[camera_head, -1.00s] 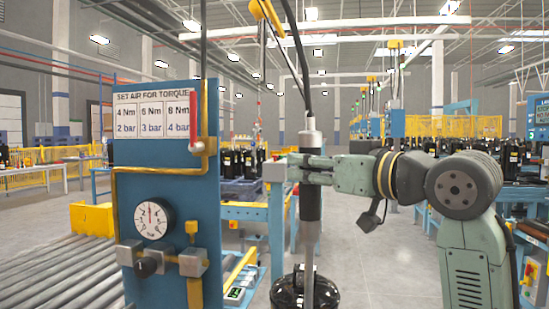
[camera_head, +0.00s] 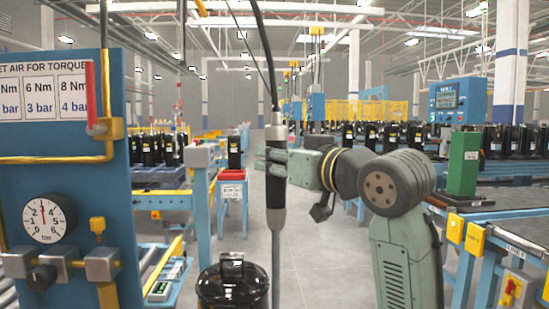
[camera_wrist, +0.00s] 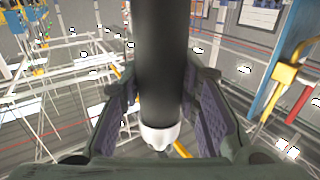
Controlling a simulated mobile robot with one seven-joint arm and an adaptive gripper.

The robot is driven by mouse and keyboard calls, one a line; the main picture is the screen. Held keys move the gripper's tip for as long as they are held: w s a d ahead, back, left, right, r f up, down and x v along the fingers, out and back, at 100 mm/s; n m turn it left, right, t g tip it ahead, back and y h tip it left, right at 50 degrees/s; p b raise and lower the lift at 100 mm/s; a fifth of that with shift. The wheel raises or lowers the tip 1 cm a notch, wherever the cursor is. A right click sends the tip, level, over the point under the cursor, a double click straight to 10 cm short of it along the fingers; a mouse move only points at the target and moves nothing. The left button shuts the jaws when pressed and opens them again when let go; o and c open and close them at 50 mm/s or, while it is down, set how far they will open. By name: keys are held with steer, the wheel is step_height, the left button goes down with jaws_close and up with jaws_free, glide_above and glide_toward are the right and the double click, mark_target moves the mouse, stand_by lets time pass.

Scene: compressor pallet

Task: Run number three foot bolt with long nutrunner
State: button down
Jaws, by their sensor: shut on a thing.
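The long nutrunner (camera_head: 276,192) hangs upright, with a black body, a silver collar on top, a hose above it and a thin grey shaft running down. My gripper (camera_head: 270,158) is shut around its upper body. In the wrist view the black body of the nutrunner (camera_wrist: 163,60) stands between the two finger pads of my gripper (camera_wrist: 163,108). A glossy black compressor (camera_head: 232,288) is at the bottom of the head view, just left of the shaft. The shaft's lower end is cut off by the frame. No foot bolt can be made out.
A blue panel (camera_head: 60,185) with a torque chart (camera_head: 42,97), a pressure gauge (camera_head: 47,217) and a red-handled valve (camera_head: 105,125) stands close on the left. Open floor (camera_head: 320,250) lies between.

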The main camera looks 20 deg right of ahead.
mark_target(282, 204)
steer(key=shift+f+b, duration=1.7)
steer(key=shift+f, duration=0.6)
steer(key=shift+f+b, duration=1.15)
steer(key=shift+f, duration=0.7)
stand_by(1.3)
steer(key=shift+r+p, duration=2.15)
steer(key=shift+r, duration=0.5)
